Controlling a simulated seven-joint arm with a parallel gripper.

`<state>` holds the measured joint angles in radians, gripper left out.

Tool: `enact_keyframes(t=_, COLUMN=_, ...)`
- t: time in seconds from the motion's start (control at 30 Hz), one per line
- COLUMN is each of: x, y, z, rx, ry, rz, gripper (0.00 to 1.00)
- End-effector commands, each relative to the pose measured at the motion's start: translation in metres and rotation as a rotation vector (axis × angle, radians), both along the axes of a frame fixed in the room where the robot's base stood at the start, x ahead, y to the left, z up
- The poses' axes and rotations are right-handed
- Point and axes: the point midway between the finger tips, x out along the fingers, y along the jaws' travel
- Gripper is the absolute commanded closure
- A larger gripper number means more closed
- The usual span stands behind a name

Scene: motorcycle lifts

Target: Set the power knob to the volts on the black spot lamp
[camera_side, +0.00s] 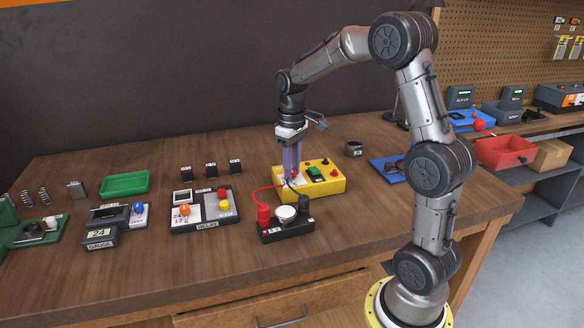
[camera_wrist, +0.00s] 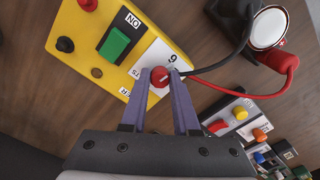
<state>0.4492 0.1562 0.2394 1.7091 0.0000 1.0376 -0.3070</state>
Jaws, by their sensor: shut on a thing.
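The yellow power box (camera_side: 328,183) stands at the middle right of the bench. My gripper (camera_side: 291,176) points down over its left end. In the wrist view my gripper (camera_wrist: 162,84) is shut on the red power knob (camera_wrist: 159,76), with one finger on each side. A white scale card (camera_wrist: 157,60) lies around the knob and shows a 6; its other marks are partly hidden by the fingers. A pale line shows on the knob. The black spot lamp (camera_side: 285,231) with a round white face stands in front of the box; its label is too small to read.
Red and black leads join the lamp to the box. A green switch (camera_wrist: 115,43) marked ON is on the box. The relay box (camera_side: 206,208), gauge (camera_side: 104,233) and green tray (camera_side: 125,183) stand to the left. A blue mat (camera_side: 388,171) lies at the right.

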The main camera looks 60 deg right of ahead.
Motion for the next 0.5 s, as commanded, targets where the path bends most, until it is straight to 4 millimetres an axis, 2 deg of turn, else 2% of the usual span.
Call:
enact_keyframes(t=0.2, x=0.0005, y=-0.0003, z=0.0017, rx=-0.001, ry=-0.003, rz=0.095, gripper=1.0)
enact_keyframes(t=0.5, x=0.0006, y=-0.0003, z=0.002, rx=-0.002, ry=-0.004, rz=0.143, gripper=1.0)
